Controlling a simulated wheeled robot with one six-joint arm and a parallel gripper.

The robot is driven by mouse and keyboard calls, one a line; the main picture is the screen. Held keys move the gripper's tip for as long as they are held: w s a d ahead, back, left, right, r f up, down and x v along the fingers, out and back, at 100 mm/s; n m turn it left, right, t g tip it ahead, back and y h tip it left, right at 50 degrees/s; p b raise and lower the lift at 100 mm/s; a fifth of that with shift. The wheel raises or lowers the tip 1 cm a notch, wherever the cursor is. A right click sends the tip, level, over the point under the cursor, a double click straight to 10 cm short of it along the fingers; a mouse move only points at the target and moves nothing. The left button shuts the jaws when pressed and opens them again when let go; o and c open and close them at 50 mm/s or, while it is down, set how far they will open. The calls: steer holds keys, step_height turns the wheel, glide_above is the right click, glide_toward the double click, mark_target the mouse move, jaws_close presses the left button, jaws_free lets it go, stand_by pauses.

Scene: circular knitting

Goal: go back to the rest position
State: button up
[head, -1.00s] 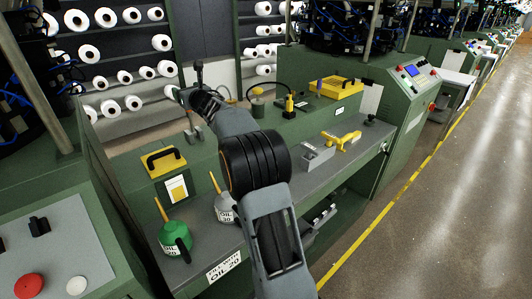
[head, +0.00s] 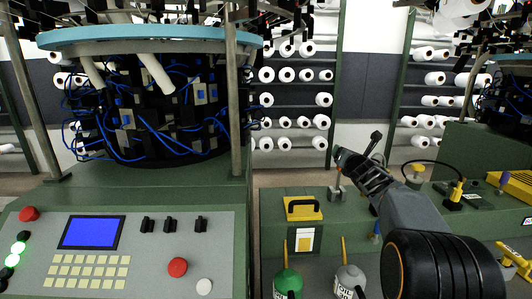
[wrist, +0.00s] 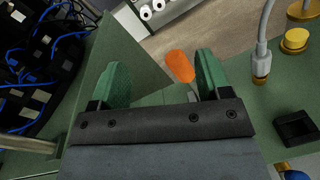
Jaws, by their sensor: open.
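My arm reaches in from the lower right of the head view. Its dark end, with my gripper (head: 345,160), is over the green bench beside the knitting machine; the fingers are hard to make out there. In the wrist view my gripper (wrist: 165,78) has two green finger pads spread wide apart, with nothing held between them. An orange rounded piece (wrist: 180,66) shows beyond the pads, nearer the right one. I cannot tell how far it is from them.
The knitting machine's control panel (head: 90,250) fills the lower left. Yarn shelves (head: 290,105) stand behind.

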steer(key=s+a+f+m+g+p, duration=0.1)
steer(key=s+a+f+m+g, duration=0.3)
steer(key=s+m, duration=0.6)
steer(key=s+a+f+m+g+y+p, duration=0.1)
steer(key=s+a+f+m+g, duration=0.4)
steer(key=s+m, duration=0.5)
steer(key=s+a+f+m+g+y+p, duration=0.1)
steer(key=s+a+f+m+g+p, duration=0.2)
steer(key=s+m, duration=0.7)
steer(key=s+a+f+g, duration=0.1)
steer(key=s+a, duration=0.1)
steer(key=s, duration=0.6)
steer(key=shift+a+f+m+g, duration=0.3)
steer(key=shift+c, duration=0.3)
